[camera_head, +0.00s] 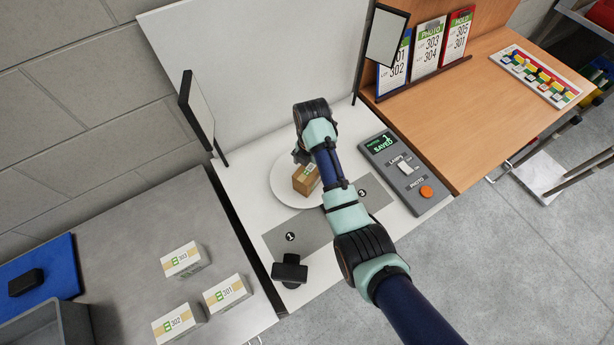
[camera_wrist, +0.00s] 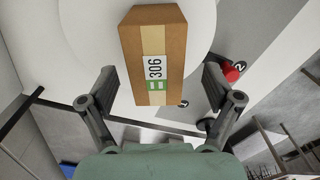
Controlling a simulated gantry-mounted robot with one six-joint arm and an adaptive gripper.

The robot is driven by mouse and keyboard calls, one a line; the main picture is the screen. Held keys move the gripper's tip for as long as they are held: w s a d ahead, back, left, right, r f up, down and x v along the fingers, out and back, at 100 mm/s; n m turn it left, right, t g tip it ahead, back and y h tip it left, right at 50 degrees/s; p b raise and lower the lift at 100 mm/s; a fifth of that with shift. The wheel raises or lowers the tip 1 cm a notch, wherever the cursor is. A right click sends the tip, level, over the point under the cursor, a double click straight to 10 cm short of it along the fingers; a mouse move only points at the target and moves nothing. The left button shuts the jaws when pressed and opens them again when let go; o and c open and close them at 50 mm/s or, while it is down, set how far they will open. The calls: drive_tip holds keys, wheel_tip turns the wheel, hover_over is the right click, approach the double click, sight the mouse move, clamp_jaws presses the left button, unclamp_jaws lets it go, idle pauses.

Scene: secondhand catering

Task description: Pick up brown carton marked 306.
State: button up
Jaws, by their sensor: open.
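The brown carton marked 306 (camera_wrist: 153,68) sits on a round white plate (camera_wrist: 87,25) in the wrist view, its label facing me. In the head view the carton (camera_head: 306,180) stands on the plate (camera_head: 284,189), partly covered by my arm. My gripper (camera_wrist: 162,77) is open in the wrist view, with one finger on each side of the carton's label end and visible gaps between. It does not hold the carton. In the head view the fingers are mostly hidden behind my wrist.
White cartons 303 (camera_head: 182,259), 301 (camera_head: 227,293) and 302 (camera_head: 179,322) stand on the grey table at left. A control box (camera_head: 405,172) is right of the plate. Upright panels (camera_head: 197,108) flank the plate.

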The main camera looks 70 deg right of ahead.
wheel_tip(320, 180, down, 5)
drive_tip(key=shift+w+f+b, duration=0.1)
drive_tip(key=shift+w+b, duration=0.05)
drive_tip(key=shift+b, duration=0.15)
drive_tip(key=c, duration=1.7)
drive_tip(key=shift+o, duration=0.2)
wheel_tip(320, 180, up, 13)
drive_tip(key=shift+w+f+p, duration=0.1)
drive_tip(key=shift+p, duration=1.15)
wheel_tip(320, 180, up, 7)
drive_tip(key=p, duration=0.8)
drive_tip(key=shift+r, duration=0.2)
